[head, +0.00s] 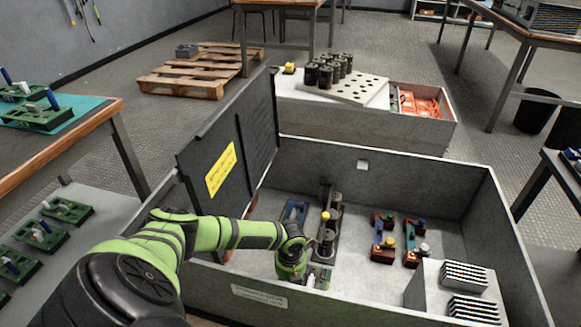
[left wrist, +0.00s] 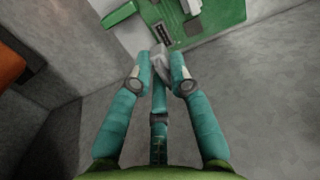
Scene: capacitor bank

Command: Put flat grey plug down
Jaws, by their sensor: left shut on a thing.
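My left gripper (left wrist: 160,78) shows two teal fingers in the left wrist view, closed on a small flat grey piece, the flat grey plug (left wrist: 160,62). The plug's tip is near a dark slotted socket (left wrist: 163,34) at the edge of a green board (left wrist: 225,18). I cannot tell if the plug touches the socket. In the head view my left arm reaches into a large grey box, and its wrist hides most of the fingers and the plug. Part of the green board (head: 322,277) shows beside the wrist. My right gripper is not in view.
The grey box (head: 420,172) has upright walls and a raised dark lid (head: 225,140) with a yellow label at left. Inside stand dark cylinders (head: 327,240), red-based blocks (head: 383,250) and a slotted white block (head: 437,285). Bare floor shows between them.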

